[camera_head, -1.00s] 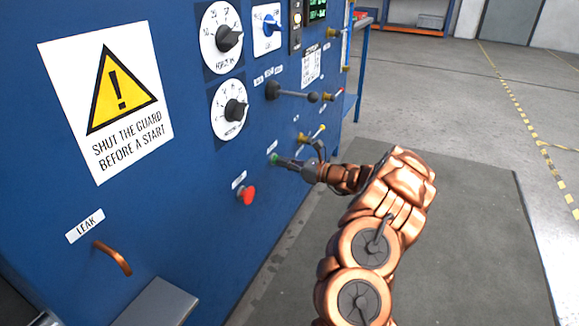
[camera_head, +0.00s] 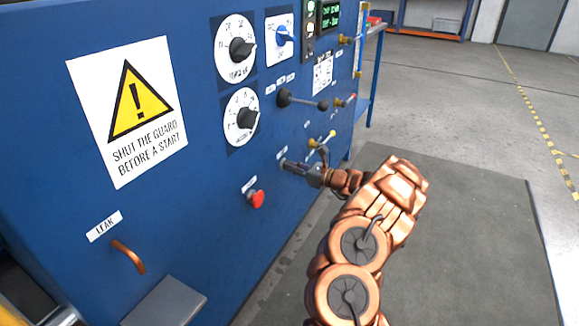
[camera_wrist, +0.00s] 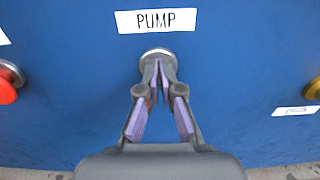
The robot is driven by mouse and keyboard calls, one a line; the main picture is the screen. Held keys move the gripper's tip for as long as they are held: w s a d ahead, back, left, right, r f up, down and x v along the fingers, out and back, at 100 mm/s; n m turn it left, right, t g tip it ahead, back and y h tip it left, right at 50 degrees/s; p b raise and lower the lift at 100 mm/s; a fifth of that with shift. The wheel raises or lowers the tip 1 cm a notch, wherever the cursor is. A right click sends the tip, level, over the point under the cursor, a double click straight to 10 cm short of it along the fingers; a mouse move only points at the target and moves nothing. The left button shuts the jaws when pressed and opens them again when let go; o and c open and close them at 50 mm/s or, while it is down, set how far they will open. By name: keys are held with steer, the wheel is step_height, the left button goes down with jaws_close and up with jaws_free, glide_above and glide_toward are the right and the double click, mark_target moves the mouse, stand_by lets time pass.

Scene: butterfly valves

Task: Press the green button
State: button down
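The button under the PUMP label (camera_wrist: 157,20) is mostly hidden by my fingertips. Only its silver ring (camera_wrist: 157,52) shows in the wrist view, and no green face is visible now. My gripper (camera_wrist: 158,66) has its two fingertips brought together right in front of the ring, seemingly touching the button; how far it is pushed in cannot be told. In the head view my gripper (camera_head: 285,164) reaches the blue panel from the right, with nothing held between the fingers.
A red button (camera_head: 257,199) sits left of my gripper, also in the wrist view (camera_wrist: 8,88). A copper handle (camera_head: 129,257) is lower left. Open floor mat (camera_head: 450,230) lies right.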

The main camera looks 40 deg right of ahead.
steer(key=shift+w+a, duration=0.2)
steer(key=shift+a, duration=0.1)
steer(key=p+v, duration=0.5)
steer(key=v, duration=0.9)
steer(key=shift+s+d, duration=0.2)
steer(key=shift+d, duration=0.2)
